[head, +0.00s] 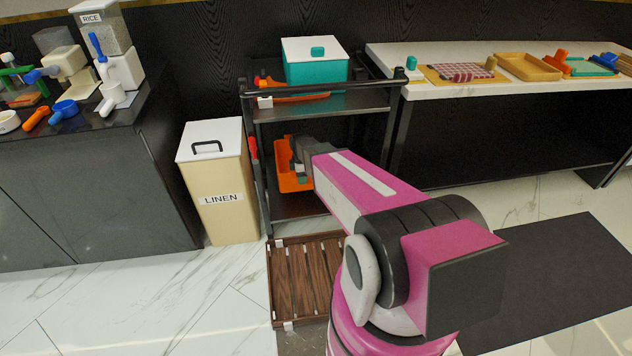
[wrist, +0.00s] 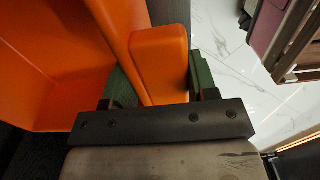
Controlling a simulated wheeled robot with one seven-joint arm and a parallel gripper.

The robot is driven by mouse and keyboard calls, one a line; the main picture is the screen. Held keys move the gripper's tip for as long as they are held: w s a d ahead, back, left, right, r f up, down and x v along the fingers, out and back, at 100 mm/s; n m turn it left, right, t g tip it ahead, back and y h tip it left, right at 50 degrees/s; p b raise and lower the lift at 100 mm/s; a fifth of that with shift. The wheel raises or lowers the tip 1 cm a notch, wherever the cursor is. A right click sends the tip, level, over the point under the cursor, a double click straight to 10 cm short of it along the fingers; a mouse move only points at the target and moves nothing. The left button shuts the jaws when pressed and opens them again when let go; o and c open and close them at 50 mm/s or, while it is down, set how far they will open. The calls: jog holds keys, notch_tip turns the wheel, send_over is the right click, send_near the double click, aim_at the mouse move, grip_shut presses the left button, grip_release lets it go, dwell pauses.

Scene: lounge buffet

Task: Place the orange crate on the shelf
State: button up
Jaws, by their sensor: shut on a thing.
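The orange crate (head: 283,158) is inside the black shelf unit in the head view, above its lower shelf (head: 290,207). My gripper (head: 299,165) is shut on the crate's raised orange tab, its far end partly hidden by my arm. In the wrist view the crate (wrist: 70,50) fills the upper left. The green fingers of my gripper (wrist: 160,75) stand on both sides of the tab. I cannot tell whether the crate touches the lower shelf. The middle shelf (head: 340,106) is above it.
A teal box with white lid (head: 315,68) and an orange-handled item (head: 290,96) are on the unit's upper levels. A linen bin (head: 217,185) stands close left. A slatted wooden rack (head: 300,280) lies on the floor in front. A white-topped table (head: 440,88) is at right.

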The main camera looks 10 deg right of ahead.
jog(key=w+d+f, duration=0.1)
jog(key=d, duration=0.1)
jog(key=w+d+f, duration=0.1)
jog(key=d+f, duration=0.1)
jog(key=d, duration=0.1)
jog(key=w+d+f, duration=0.1)
jog(key=d+f, duration=0.1)
jog(key=d, duration=0.1)
jog(key=shift+w+d+f, duration=0.1)
jog(key=shift+w+f, duration=0.05)
jog(key=shift+w, duration=0.25)
jog(key=shift+f, duration=2.05)
jog(key=o, duration=1.3)
jog(key=shift+f, duration=0.1)
jog(key=shift+o, duration=0.2)
notch_tip(320, 180, up, 12)
